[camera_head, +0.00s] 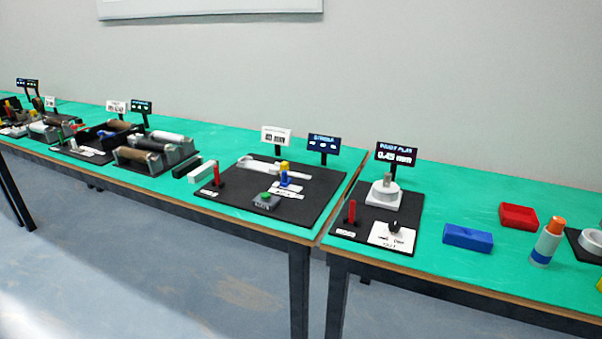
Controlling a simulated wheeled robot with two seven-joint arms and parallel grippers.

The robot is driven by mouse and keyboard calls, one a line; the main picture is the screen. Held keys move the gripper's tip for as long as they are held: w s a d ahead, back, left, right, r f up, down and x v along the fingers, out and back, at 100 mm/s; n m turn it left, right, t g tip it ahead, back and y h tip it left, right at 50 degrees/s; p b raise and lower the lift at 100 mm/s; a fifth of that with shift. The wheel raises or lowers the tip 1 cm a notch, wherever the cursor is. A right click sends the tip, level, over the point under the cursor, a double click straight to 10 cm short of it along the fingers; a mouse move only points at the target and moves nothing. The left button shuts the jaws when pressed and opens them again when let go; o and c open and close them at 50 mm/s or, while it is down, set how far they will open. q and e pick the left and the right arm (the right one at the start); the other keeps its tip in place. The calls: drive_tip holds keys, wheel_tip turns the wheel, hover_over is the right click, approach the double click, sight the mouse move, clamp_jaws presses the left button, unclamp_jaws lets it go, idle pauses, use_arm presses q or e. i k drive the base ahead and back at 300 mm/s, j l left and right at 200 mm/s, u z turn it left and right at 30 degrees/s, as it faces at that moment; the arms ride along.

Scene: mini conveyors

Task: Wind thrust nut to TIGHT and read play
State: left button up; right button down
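A red upright lever (351,212) stands at the mat's left. I cannot tell which part is the thrust nut. Neither of my grippers is in view.
Another black mat (317,200) with a green button (266,199) lies left, across a table seam. Roller stations (150,155) stand farther left.

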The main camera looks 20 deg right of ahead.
sight(394, 227)
drive_tip(key=z, duration=1.25)
